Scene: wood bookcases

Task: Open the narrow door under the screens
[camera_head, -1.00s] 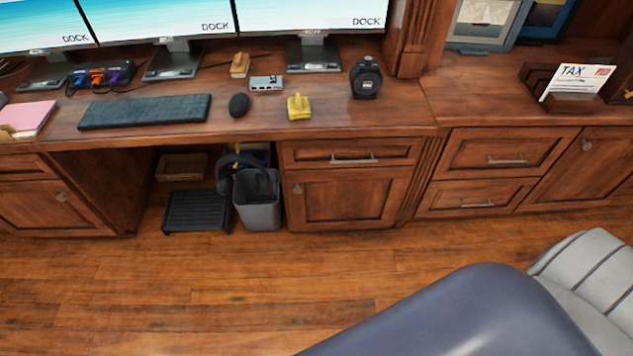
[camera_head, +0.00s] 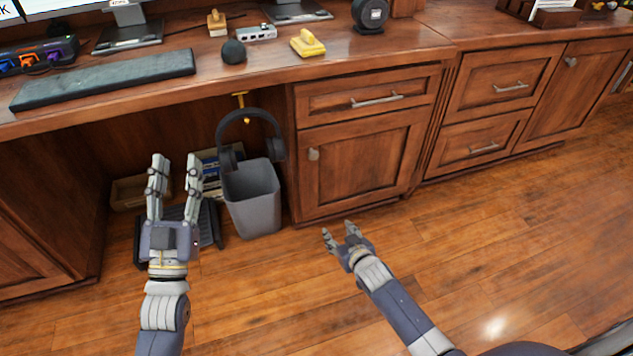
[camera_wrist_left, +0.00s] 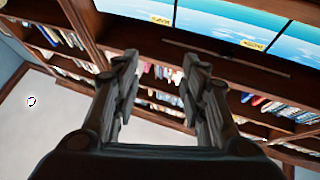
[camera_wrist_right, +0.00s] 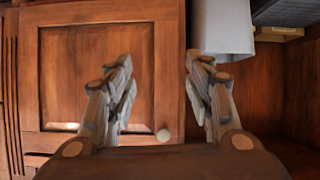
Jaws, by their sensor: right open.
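The narrow wooden door (camera_head: 360,165) is closed, below a drawer in the desk's right pedestal. Its round knob (camera_head: 313,154) is near the upper left edge. My right gripper (camera_head: 338,232) is open and empty, in front of and below the door, apart from it. In the right wrist view the door (camera_wrist_right: 95,75) faces the fingers, with the knob (camera_wrist_right: 163,135) showing between them. My left gripper (camera_head: 176,165) is open and empty, pointing at the kneehole left of the bin. The left wrist view shows its spread fingers (camera_wrist_left: 160,70).
A grey bin (camera_head: 252,200) stands just left of the door, with headphones (camera_head: 247,118) hanging above it. A black footrest (camera_head: 208,228) is in the kneehole. The desktop (camera_head: 275,75) overhangs the door. The wooden floor (camera_head: 490,240) at right is clear.

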